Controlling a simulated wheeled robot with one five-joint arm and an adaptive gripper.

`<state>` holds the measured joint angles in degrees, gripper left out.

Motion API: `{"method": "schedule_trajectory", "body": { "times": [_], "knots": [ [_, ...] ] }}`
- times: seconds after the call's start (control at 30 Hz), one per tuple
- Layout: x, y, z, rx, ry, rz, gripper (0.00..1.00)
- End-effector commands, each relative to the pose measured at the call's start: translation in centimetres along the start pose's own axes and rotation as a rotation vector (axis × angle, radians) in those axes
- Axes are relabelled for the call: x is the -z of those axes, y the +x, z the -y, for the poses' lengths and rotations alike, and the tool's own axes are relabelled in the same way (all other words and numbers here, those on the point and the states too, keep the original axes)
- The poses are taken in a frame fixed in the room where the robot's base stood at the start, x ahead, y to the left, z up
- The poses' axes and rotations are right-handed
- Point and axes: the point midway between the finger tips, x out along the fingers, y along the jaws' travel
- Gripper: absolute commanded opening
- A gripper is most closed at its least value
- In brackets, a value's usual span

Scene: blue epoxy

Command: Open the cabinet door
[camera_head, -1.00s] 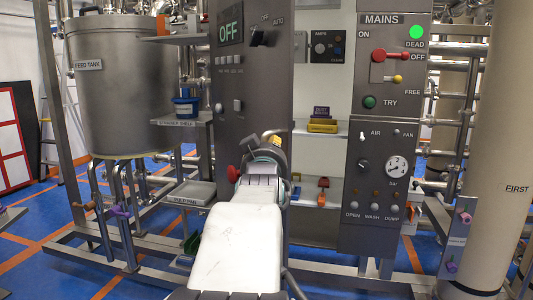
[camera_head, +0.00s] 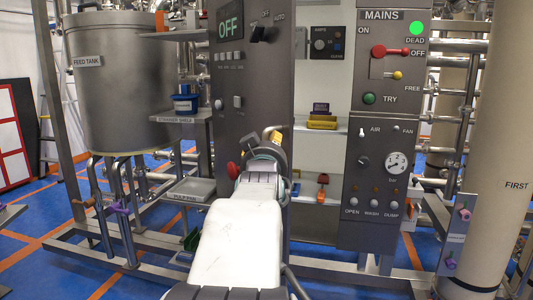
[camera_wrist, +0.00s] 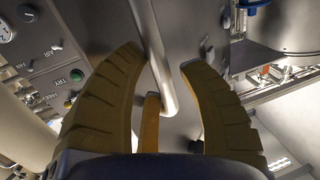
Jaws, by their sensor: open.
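The grey cabinet front panel (camera_head: 228,125) with the OFF display stands behind my arm in the head view. To its right, a lit opening (camera_head: 322,90) shows shelves inside. My gripper (camera_head: 274,135) is in front of this panel's lower right part; only a bit of its yellow fingers shows there. In the wrist view my gripper (camera_wrist: 162,58) is open, with its yellow fingers on either side of a silver bar handle (camera_wrist: 160,60). The handle runs from the top edge down between the fingers, nearer the left fingertip. Contact cannot be told. My arm hides the handle in the head view.
The MAINS panel (camera_head: 374,115) with switches and a gauge stands right of the opening. The feed tank (camera_head: 120,90) and a small shelf with a blue tub (camera_head: 184,103) are at the left. A beige column (camera_head: 497,150) stands at the right. Low steel frame rails cross the floor.

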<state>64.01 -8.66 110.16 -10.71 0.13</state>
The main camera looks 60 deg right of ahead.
Motion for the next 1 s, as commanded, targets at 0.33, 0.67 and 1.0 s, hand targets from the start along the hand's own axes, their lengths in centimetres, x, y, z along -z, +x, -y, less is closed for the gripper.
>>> {"method": "schedule_trajectory", "body": {
  "times": [0.33, 0.67, 1.0],
  "knots": [
    [0.9, -3.9, 0.0, 0.000, -0.001, -0.021, 0.50],
    [0.3, -8.8, 0.0, -0.001, 0.000, -0.008, 0.50],
    [0.0, -11.5, -0.1, -0.001, 0.001, 0.000, 0.50]
  ]
}}
